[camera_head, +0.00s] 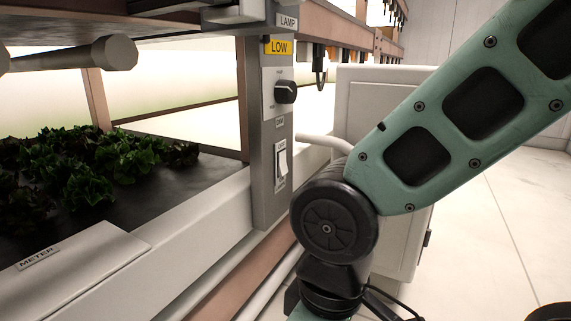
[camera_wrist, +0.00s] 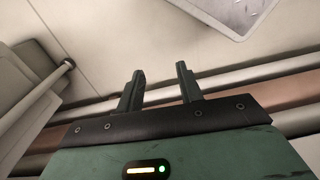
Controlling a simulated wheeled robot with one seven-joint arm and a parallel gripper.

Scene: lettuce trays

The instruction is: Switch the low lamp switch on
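The low lamp switch (camera_head: 282,163) is a white rocker on a grey post (camera_head: 262,205) in the head view. The post carries a yellow LOW label (camera_head: 279,47), with a LAMP label (camera_head: 287,21) above it. A black knob (camera_head: 286,92) sits between the LOW label and the rocker. My gripper (camera_wrist: 161,78) shows in the wrist view with its two dark fingers apart and nothing between them. The switch is not seen in the wrist view. In the head view my gripper is out of sight, and my arm is to the right of the post.
A bed of lettuce (camera_head: 90,165) lies left of the post, behind a pale ledge with a METER box (camera_head: 75,265). A white cabinet (camera_head: 380,90) stands behind my arm. Pipes and a copper-coloured rail (camera_wrist: 225,107) run across the wrist view. Open floor (camera_head: 495,215) is at the right.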

